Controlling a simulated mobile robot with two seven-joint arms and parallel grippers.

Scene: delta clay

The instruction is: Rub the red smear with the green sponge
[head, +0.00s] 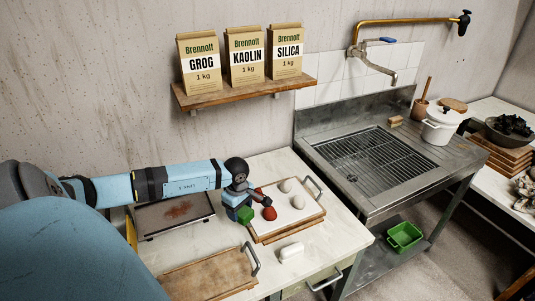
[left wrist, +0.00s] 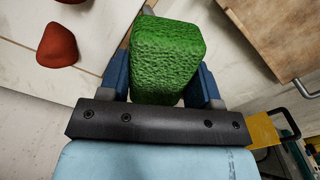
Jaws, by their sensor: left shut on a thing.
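The red smear (head: 180,209) is a rusty blotch on a grey board with a dark rim (head: 150,222), on the pale table. The green sponge (head: 244,215) is a small block; in the left wrist view its rough surface (left wrist: 167,55) fills the upper middle. My left gripper (head: 238,208) is shut on the sponge, with one blue finger on each side. It is to the right of the smear, at the left edge of a tray of small objects. The sponge is apart from the smear; its exact height is unclear. My right gripper is not in view.
The wooden tray (head: 262,238) holds red lumps (head: 269,213) and pale rounded pieces (head: 298,202). A white cylinder (head: 291,251) lies in front of it. Another wooden tray (head: 208,276) is at the near left. A shelf with bags (head: 245,85) hangs above; a sink (head: 375,160) stands right.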

